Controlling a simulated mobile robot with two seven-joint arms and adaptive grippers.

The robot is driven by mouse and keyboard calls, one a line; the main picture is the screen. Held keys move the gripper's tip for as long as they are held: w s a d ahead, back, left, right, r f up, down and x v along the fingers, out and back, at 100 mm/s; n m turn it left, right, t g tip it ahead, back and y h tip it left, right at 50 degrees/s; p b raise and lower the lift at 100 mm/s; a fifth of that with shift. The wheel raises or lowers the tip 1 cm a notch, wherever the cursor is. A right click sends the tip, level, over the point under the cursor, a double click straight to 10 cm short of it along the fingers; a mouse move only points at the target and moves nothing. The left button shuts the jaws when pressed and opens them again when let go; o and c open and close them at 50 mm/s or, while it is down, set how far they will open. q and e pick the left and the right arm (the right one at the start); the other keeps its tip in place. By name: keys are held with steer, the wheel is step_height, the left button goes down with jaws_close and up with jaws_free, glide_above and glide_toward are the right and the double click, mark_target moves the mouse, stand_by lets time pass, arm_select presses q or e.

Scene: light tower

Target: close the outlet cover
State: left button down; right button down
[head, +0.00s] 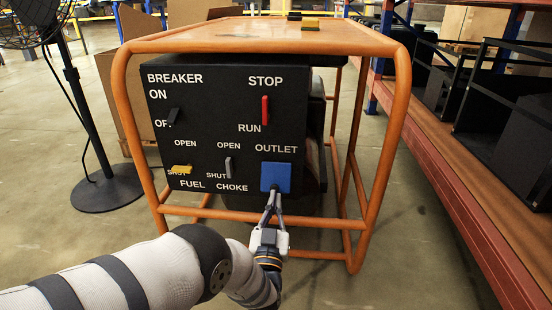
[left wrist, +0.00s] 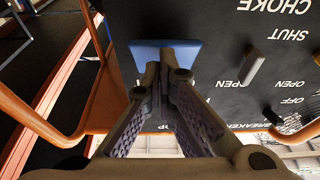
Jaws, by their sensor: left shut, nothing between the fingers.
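The blue outlet cover (head: 276,174) is a square flap on the black generator panel (head: 225,115), below the OUTLET label. In the head view it faces me, with a darker plate around it. My left gripper (head: 273,192) is shut and empty, its fingertips at the lower edge of the cover. In the left wrist view, the fingertips (left wrist: 165,72) overlap the near part of the blue cover (left wrist: 150,47) and hide some of it. Whether the cover sits flush against the panel is hard to tell. My right gripper is in neither view.
The panel also has a red STOP/RUN switch (head: 265,110), a black breaker switch (head: 173,115), a yellow fuel lever (head: 181,170) and a grey choke lever (head: 228,167). An orange tubular frame (head: 385,150) surrounds it. A fan stands left and shelving right.

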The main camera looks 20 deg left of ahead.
arm_select(q)
steer(key=shift+w+a+f+b, duration=0.15)
steer(key=shift+w+f+b, duration=0.35)
steer(key=shift+f+b, duration=0.15)
steer(key=shift+w+a+f+b, duration=0.15)
steer(key=shift+w+f+b, duration=0.35)
steer(key=shift+b, duration=0.15)
steer(key=shift+w, duration=0.1)
